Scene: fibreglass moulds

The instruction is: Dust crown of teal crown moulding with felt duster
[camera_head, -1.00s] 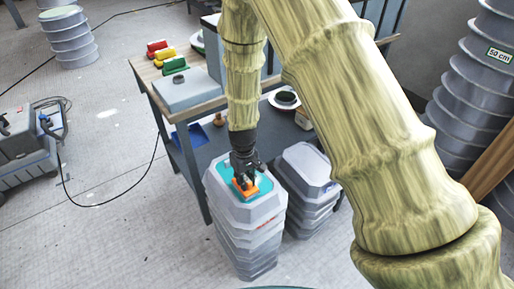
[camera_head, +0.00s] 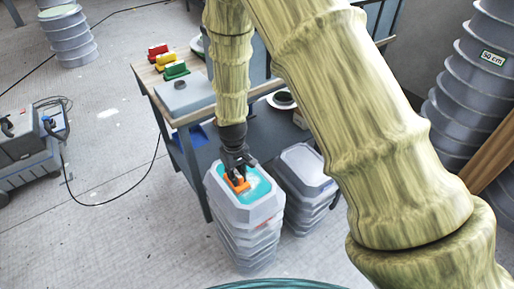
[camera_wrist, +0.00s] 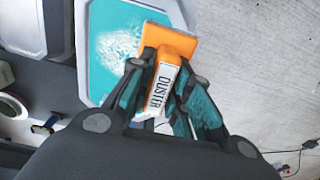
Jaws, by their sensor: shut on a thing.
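My gripper (camera_head: 236,172) is shut on an orange felt duster (camera_head: 238,184). In the wrist view the duster (camera_wrist: 168,66) shows a white label reading DUSTER between the fingers. The crown moulding (camera_head: 262,205) is the top of a stack of grey moulds with a teal crown. The duster is over the left edge of the teal crown (camera_head: 258,181); in the wrist view it overlaps the crown's edge (camera_wrist: 101,75). I cannot tell whether its felt touches. A pale whitish patch (camera_wrist: 118,45) lies on the teal, beside the duster.
A second grey stack (camera_head: 305,170) stands close on the right. A workbench (camera_head: 185,122) behind holds red, yellow and green blocks (camera_head: 176,70) and a grey case (camera_head: 186,93). A grey wheeled machine (camera_head: 25,145) with a cable is at left. The floor in front is clear.

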